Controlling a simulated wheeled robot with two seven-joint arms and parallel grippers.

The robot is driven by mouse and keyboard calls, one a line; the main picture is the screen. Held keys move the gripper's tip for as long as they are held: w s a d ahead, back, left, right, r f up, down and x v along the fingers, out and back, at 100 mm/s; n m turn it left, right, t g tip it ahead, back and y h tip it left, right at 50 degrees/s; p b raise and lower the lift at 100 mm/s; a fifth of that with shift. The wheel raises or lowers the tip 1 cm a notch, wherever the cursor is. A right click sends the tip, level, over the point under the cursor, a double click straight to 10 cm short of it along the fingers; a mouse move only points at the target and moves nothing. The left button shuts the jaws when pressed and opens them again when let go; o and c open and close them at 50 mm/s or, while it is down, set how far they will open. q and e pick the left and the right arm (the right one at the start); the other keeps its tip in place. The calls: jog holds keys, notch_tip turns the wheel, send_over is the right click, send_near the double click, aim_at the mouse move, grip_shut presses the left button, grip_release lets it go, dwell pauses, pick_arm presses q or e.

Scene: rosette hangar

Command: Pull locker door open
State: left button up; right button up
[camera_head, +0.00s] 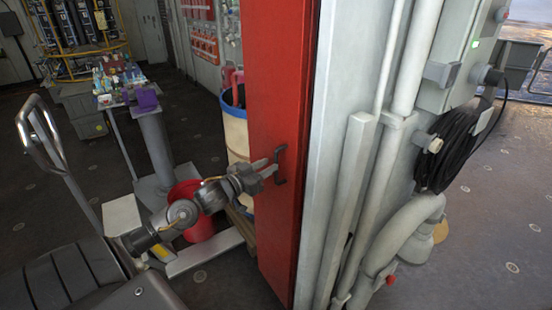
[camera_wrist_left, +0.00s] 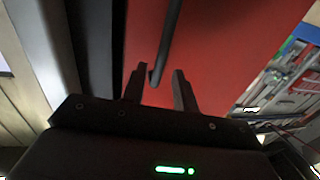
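The red locker door (camera_head: 270,75) stands upright in the middle of the head view, beside a grey wall post. A dark bar handle (camera_head: 280,165) is fixed on it. My left gripper (camera_head: 270,168) reaches in from the left at the handle. In the left wrist view, the red door (camera_wrist_left: 225,45) fills the background. The handle (camera_wrist_left: 167,45) runs down between the two fingers of my left gripper (camera_wrist_left: 160,85). The fingers are apart, with the handle's end nearer the left finger. Whether they touch it is hard to tell. My right gripper does not show.
A blue and white barrel (camera_head: 235,135) stands behind the door, and a red bucket (camera_head: 195,212) sits on the floor left of it. A cart handle (camera_head: 45,140) and a small table with a purple item (camera_head: 146,100) are at left. Pipes (camera_head: 390,150) and a coiled black cable (camera_head: 450,150) are at right.

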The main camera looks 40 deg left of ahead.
aim_at(276, 181)
pick_arm(q)
jog(key=shift+w+d+p, duration=0.15)
jog(key=shift+w+p, duration=0.1)
jog(key=shift+w, duration=0.95)
jog(key=shift+w+d+p, duration=0.1)
jog(key=shift+w+p, duration=0.15)
jog(key=shift+w, duration=0.95)
grip_shut()
